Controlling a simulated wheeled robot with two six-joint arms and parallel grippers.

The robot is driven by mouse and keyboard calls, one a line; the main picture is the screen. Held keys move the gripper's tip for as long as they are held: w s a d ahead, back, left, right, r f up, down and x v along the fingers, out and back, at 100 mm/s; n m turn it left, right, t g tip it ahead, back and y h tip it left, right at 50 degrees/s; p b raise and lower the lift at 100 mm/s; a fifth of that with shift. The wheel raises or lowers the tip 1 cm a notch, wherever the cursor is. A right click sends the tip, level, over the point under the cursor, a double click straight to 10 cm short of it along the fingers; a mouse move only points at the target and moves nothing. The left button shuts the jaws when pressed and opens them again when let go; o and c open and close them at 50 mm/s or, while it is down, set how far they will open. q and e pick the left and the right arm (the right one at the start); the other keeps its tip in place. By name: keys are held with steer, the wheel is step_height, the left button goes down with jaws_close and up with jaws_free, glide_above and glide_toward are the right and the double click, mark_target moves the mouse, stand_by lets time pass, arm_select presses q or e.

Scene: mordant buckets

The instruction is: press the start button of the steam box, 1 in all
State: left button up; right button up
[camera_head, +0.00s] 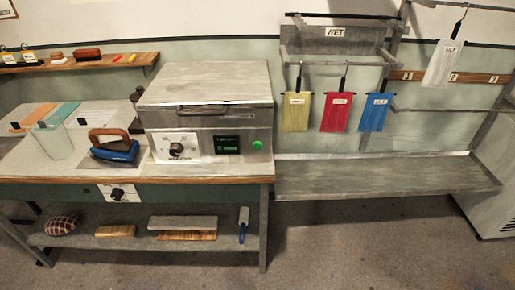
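The steam box (205,93) is a grey metal box with a lid and front handle, standing at the right end of the workbench. Its lid looks shut. On its front are a black dial (176,149) on a white plate, a dark display (227,144) with green marks, and a round green button (257,145) at the right. The button appears to be the start button; no label on it is legible. Neither of my grippers shows in the head view.
An iron (116,151) and a clear beaker (53,141) stand left of the steam box. Yellow, red and blue cloths (338,111) hang under the WET rack (335,47) at the right. The grey shelf (385,177) below is clear, with open floor in front.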

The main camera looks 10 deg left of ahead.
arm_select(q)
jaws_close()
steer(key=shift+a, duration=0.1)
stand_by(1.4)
